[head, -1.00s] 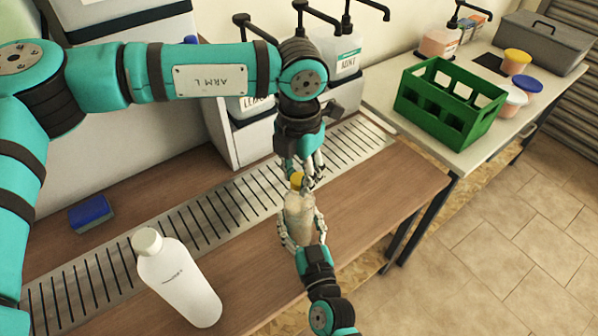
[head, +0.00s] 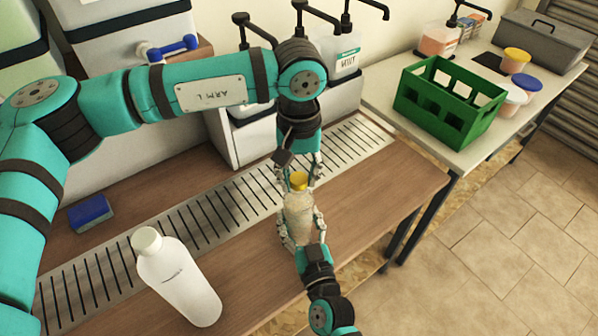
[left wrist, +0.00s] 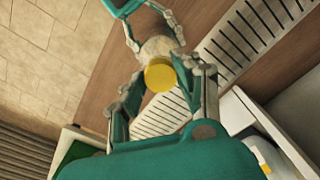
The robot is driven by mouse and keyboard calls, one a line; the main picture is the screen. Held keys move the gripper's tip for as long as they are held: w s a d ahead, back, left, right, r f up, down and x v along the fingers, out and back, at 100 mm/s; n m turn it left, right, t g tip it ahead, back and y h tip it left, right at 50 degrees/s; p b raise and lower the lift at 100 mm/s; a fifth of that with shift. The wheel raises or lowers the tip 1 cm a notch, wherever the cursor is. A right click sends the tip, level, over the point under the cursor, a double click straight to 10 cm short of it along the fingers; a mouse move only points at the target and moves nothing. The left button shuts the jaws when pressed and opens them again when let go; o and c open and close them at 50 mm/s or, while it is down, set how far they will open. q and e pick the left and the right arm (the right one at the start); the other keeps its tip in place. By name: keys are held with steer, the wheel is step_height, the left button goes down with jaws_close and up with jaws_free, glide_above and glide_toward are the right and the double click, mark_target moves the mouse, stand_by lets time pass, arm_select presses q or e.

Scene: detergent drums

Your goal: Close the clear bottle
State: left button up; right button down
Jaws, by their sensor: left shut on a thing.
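The clear bottle (head: 298,216) stands upright at the front of the wooden counter, with a yellow cap (head: 298,181) at its mouth. My left gripper (head: 301,175) comes down from above and is shut on the cap. In the left wrist view the cap (left wrist: 160,76) sits between the left fingers, over the bottle top (left wrist: 158,47). I cannot tell how far the cap is screwed down. My right gripper (head: 300,230) is shut around the bottle's body from the front side.
A white bottle (head: 177,280) with a white cap stands left on the counter, near the slotted drain strip (head: 95,275). A blue sponge (head: 90,213) lies behind it. White pump drums stand at the back. A green crate (head: 450,105) and tubs occupy the right table.

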arm_select(q)
steer(key=m, duration=1.1)
steer(key=o, duration=0.7)
steer(key=shift+r, duration=2.25)
steer(key=shift+c, duration=0.4)
